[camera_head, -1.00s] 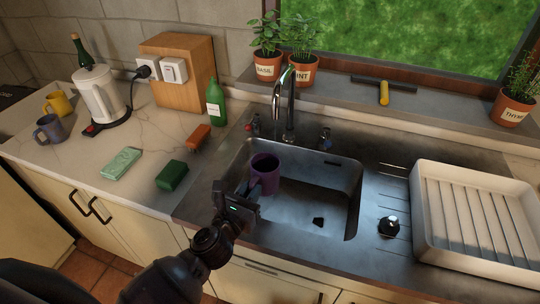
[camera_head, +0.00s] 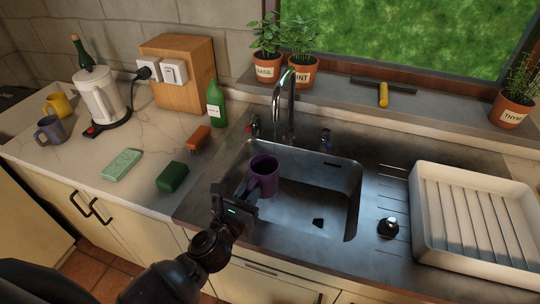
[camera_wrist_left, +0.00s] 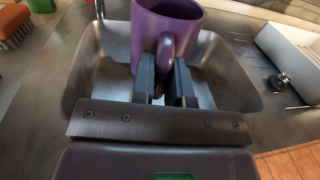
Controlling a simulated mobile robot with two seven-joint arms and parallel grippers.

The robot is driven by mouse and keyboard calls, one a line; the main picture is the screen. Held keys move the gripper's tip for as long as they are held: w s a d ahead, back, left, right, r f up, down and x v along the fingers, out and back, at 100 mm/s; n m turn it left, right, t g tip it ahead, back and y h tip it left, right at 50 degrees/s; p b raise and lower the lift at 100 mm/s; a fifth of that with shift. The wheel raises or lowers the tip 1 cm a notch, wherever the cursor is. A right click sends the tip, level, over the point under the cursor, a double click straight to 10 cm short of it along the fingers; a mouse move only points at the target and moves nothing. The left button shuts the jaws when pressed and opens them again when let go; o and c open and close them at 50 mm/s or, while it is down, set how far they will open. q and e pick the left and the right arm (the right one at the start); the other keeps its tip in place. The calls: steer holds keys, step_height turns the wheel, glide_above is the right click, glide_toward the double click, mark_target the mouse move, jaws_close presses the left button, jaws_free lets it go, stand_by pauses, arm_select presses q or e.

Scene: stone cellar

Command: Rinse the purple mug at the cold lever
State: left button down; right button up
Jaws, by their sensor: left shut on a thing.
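The purple mug (camera_head: 263,166) is over the left part of the steel sink basin (camera_head: 320,205), roughly upright with its mouth up. My left gripper (camera_head: 249,193) is shut on its handle, which shows between the two fingers in the left wrist view (camera_wrist_left: 166,62). The mug's inside is dark, so I cannot tell what is in it. The tap spout (camera_head: 277,108) stands behind the mug and a little to its right. The blue-marked lever (camera_head: 325,138) is right of the tap, the red-marked lever (camera_head: 252,129) left of it. I see no water running. My right gripper is out of view.
A black sink plug (camera_head: 388,227) and a white drying rack (camera_head: 424,225) lie to the right. A green sponge (camera_head: 172,176), an orange brush (camera_head: 198,138) and a green bottle (camera_head: 215,104) stand left of the sink. Potted herbs (camera_head: 301,70) line the sill behind the tap.

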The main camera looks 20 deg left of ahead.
arm_select(q)
steer(key=shift+s+r, duration=1.35)
steer(key=shift+s, duration=0.3)
steer(key=shift+s+a+r, duration=0.1)
steer(key=shift+s+r, duration=0.25)
steer(key=shift+s, duration=0.1)
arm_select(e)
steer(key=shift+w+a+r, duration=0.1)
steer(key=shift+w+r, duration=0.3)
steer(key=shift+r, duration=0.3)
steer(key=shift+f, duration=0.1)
